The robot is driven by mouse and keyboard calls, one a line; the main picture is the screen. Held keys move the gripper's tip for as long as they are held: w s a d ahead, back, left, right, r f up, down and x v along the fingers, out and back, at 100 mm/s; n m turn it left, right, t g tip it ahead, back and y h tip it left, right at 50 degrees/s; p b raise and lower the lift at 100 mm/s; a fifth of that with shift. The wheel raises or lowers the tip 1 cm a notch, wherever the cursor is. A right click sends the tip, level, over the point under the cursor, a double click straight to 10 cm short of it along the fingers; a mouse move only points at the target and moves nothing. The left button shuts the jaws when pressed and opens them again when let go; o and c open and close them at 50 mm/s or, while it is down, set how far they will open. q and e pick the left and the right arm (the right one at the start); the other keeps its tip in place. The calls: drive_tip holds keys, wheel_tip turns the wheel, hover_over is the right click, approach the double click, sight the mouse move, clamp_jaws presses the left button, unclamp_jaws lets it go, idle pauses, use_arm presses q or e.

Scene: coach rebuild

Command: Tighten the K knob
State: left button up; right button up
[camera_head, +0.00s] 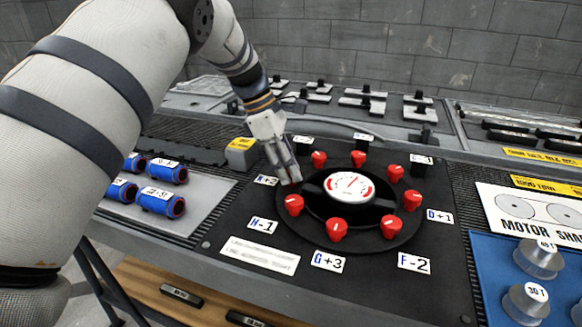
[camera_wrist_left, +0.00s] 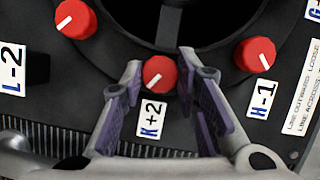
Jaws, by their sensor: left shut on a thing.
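The K knob (camera_wrist_left: 160,72) is red with a slanted white line, above its "K+2" label (camera_wrist_left: 152,118) in the left wrist view. My left gripper (camera_wrist_left: 161,70) is shut on it, with one finger on each side. In the head view the left gripper (camera_head: 287,178) points down at the dial ring's left side and hides the K knob; the K label (camera_head: 265,181) shows beside it. The round gauge (camera_head: 349,187) sits in the ring's middle. My right gripper is in neither view.
Neighbouring red knobs are close: the H knob (camera_head: 294,205), also in the wrist view (camera_wrist_left: 255,54), and the L knob (camera_head: 319,159), also there (camera_wrist_left: 75,19). Blue cylinders (camera_head: 162,202) lie left. Metal weights (camera_head: 538,258) stand on a blue panel at right.

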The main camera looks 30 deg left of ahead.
use_arm(q)
drive_tip(key=m, duration=0.1)
drive_tip(key=m+g+b, duration=0.1)
drive_tip(key=shift+w+f+m, duration=0.1)
drive_tip(key=shift+f+m, duration=0.25)
drive_tip(key=shift+m, duration=0.05)
drive_tip(key=m+g+b, duration=0.1)
drive_tip(key=m+b, duration=0.1)
drive_tip(key=m, duration=0.1)
drive_tip(key=shift+w+f+m+g, duration=0.1)
drive_tip(key=shift+m+g, duration=0.2)
drive_tip(key=m+g+b, duration=0.1)
drive_tip(key=m+b, duration=0.1)
drive_tip(key=m, duration=0.1)
drive_tip(key=shift+r+m+g+b, duration=0.2)
drive_tip(key=shift+m+g+b, duration=0.15)
drive_tip(key=shift+m, duration=0.45)
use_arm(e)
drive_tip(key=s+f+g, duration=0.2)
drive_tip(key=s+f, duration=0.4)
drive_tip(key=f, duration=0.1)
use_arm(q)
drive_tip(key=shift+r, duration=0.1)
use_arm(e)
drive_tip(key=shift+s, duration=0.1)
use_arm(q)
drive_tip(key=o, duration=1.1)
drive_tip(key=shift+o, duration=0.2)
drive_tip(key=shift+r, duration=0.1)
